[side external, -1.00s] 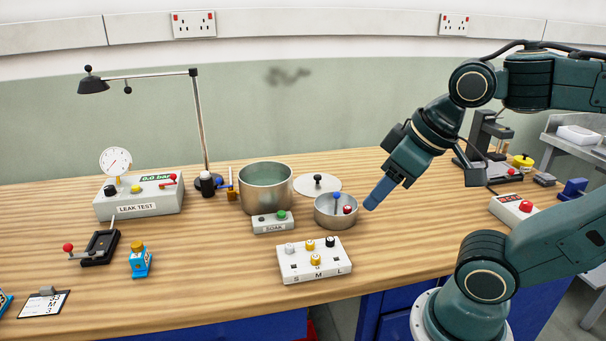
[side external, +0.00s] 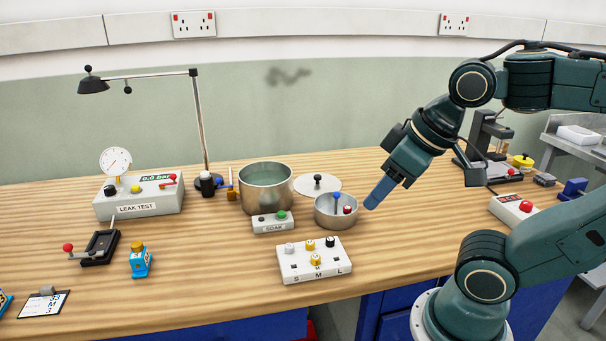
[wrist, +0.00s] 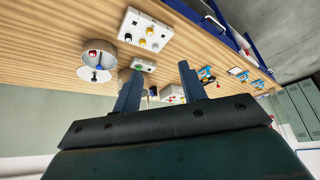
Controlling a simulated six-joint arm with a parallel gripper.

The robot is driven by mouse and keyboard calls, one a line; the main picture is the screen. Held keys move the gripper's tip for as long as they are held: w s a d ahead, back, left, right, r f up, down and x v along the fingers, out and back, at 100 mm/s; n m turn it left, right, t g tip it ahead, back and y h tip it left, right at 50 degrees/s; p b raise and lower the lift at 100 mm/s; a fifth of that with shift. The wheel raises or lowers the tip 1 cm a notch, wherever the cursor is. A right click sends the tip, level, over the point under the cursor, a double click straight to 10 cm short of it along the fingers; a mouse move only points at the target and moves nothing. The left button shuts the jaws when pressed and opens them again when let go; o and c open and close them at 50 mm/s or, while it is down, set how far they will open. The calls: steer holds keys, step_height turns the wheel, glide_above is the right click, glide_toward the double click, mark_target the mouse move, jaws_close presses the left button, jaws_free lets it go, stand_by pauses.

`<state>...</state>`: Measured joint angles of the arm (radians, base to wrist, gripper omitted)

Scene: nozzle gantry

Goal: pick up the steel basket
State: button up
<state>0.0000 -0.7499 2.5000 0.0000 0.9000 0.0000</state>
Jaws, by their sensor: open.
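The steel basket (side external: 325,222) looks like a small round steel pan standing on the wooden bench, right of the large steel pot. A blue-topped post and a red knob show inside it. In the wrist view the basket (wrist: 90,47) is at upper left, outside the finger gap. My gripper (side external: 374,196) hangs tilted just right of the basket, above the bench and apart from it. In the wrist view my gripper (wrist: 160,75) has its two fingers spread with nothing held between them.
The large steel pot (side external: 263,198) and SOAK box (side external: 272,226) stand left of the basket. A round lid (side external: 325,188) lies behind it. The white S M L block (side external: 310,268) is in front. A lamp (side external: 201,130) and leak tester (side external: 138,205) are farther left.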

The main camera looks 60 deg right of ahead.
steer(key=w+d+n+g, duration=0.3)
steer(key=w+d, duration=0.6)
steer(key=w, duration=0.3)
steer(key=w+d+f+n, duration=0.2)
steer(key=d+f, duration=0.2)
steer(key=d, duration=0.4)
steer(key=w+d+f+n+g, duration=0.1)
steer(key=w+d+f, duration=0.2)
steer(key=d, duration=0.5)
steer(key=shift+w+f+n+y, duration=0.2)
steer(key=shift+f+n+y, duration=0.2)
steer(key=shift+f, duration=0.2)
glide_above(336, 205)
steer(key=shift+s+d+f, duration=0.1)
steer(key=shift+d+f, duration=0.05)
steer(key=shift+f, duration=2)
steer(key=shift+s+d+f, duration=0.1)
steer(key=shift+d+f, duration=0.05)
steer(key=shift+f, duration=2)
steer(key=shift+f, duration=0.1)
